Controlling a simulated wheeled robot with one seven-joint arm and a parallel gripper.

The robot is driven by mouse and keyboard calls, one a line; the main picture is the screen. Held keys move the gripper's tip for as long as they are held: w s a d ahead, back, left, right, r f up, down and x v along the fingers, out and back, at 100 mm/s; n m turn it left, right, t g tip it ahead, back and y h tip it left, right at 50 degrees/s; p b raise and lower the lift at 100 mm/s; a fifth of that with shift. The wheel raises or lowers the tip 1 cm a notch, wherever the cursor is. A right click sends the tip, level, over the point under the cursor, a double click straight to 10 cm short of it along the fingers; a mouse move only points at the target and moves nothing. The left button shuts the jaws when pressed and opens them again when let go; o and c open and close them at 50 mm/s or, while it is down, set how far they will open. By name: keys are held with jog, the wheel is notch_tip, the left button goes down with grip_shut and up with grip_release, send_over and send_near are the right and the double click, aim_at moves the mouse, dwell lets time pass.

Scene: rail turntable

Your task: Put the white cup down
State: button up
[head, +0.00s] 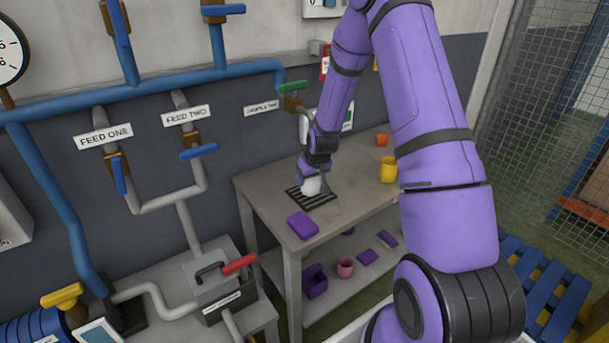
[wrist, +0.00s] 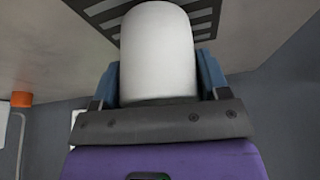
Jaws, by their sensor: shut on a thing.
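The white cup (wrist: 158,50) fills the middle of the wrist view, between the two blue fingers of my gripper (wrist: 158,78). My gripper is shut on it. In the head view the white cup (head: 312,186) is small and partly hidden by my gripper (head: 312,178). It is at the black slatted grate (head: 322,201) on the table (head: 350,222). The grate's stripes (wrist: 108,15) also show beyond the cup in the wrist view. I cannot tell whether the cup's base touches the grate.
A yellow cup (head: 388,170) and an orange cup (head: 381,140) stand to the right. The lower shelf holds a pink cup (head: 345,267) and purple items. Pipes and a sampling tap (head: 293,87) are on the wall behind.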

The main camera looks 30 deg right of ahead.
jog(key=shift+s+f, duration=0.15)
jog(key=shift+f, duration=0.25)
jog(key=shift+f, duration=0.1)
jog(key=o, duration=0.9)
